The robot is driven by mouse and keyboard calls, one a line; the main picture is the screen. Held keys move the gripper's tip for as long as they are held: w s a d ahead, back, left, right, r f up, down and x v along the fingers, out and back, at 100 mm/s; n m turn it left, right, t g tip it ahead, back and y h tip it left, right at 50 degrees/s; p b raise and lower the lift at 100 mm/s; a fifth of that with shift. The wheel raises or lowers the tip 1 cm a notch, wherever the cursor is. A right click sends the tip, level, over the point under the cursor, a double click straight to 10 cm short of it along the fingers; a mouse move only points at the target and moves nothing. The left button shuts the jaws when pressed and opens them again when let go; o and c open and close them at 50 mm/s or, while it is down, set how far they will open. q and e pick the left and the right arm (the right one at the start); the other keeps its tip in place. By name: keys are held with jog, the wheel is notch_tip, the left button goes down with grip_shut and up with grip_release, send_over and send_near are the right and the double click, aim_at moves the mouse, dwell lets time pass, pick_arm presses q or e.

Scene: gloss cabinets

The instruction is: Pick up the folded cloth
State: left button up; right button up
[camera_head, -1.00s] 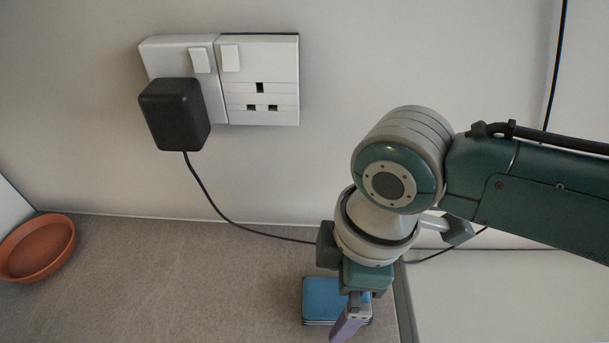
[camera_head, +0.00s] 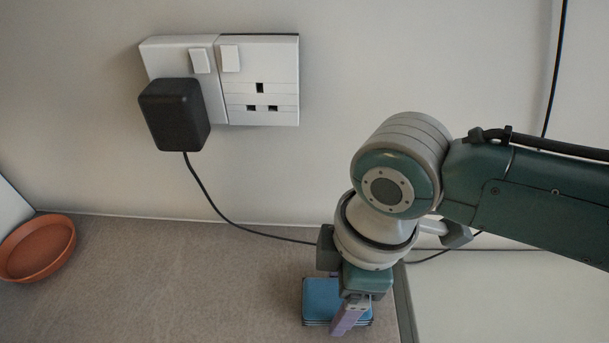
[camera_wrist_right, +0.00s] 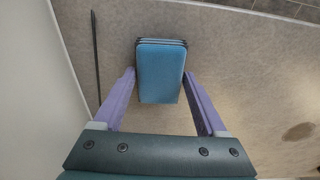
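The folded cloth (camera_head: 320,300) is a blue, layered rectangle lying on the brown-grey worktop at the bottom of the head view, partly hidden by my right gripper. My right gripper (camera_head: 348,318) points down at the cloth's right part. Its two purple fingers are spread apart in the wrist view (camera_wrist_right: 163,88), and it holds nothing. My left gripper is in neither view.
A terracotta dish (camera_head: 38,248) stands at the far left of the worktop (camera_head: 180,285). A black plug adapter (camera_head: 174,114) sits in the wall socket (camera_head: 258,80), and its cable (camera_head: 215,208) runs down behind my right arm.

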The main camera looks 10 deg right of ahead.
jog(key=c, duration=0.9)
notch_tip(320, 180, up, 21)
jog(key=p, duration=0.5)
jog(key=shift+f, duration=0.2)
